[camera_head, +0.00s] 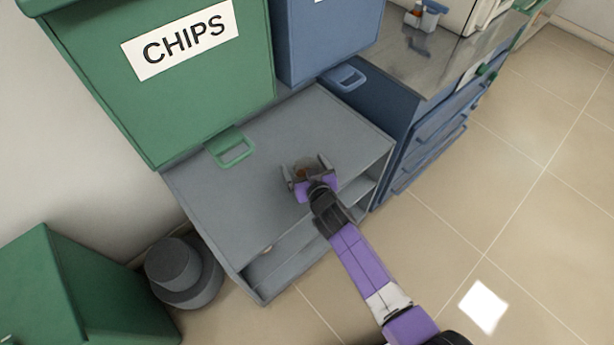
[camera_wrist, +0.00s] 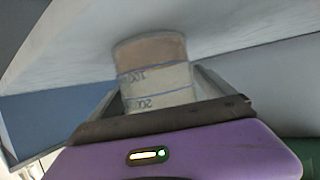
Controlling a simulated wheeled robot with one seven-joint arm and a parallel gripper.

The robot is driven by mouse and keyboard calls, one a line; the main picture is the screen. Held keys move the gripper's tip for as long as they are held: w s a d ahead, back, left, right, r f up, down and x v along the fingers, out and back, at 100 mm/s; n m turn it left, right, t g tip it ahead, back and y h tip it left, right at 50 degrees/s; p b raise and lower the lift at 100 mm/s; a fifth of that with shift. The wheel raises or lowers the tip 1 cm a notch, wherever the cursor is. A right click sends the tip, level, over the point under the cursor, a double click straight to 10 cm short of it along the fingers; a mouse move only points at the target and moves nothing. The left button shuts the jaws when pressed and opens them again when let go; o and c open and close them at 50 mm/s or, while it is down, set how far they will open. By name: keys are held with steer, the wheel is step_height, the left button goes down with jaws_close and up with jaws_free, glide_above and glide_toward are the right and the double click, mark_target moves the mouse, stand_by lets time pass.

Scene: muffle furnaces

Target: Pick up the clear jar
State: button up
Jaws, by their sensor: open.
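The clear jar (camera_head: 302,173) stands on the grey cabinet top (camera_head: 220,190) in the head view. It is small there and partly hidden by my gripper (camera_head: 307,169). In the wrist view the jar (camera_wrist: 155,76) shows blue graduation marks, including 100 and 200, and brownish contents at one end. My gripper is open, with one finger on each side of the jar. I cannot tell whether the fingers touch it. The gripper's purple body hides the near end of the jar in the wrist view.
A green CHIPS bin (camera_head: 175,75) and a blue bin (camera_head: 325,35) stand behind the jar. A green handle (camera_head: 232,148) juts out over the cabinet top. The cabinet top's left part is clear.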

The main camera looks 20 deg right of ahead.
steer(key=shift+c, duration=0.2)
steer(key=c, duration=1.8)
step_height(320, 180, up, 20)
steer(key=p, duration=0.3)
steer(key=shift+p, duration=0.35)
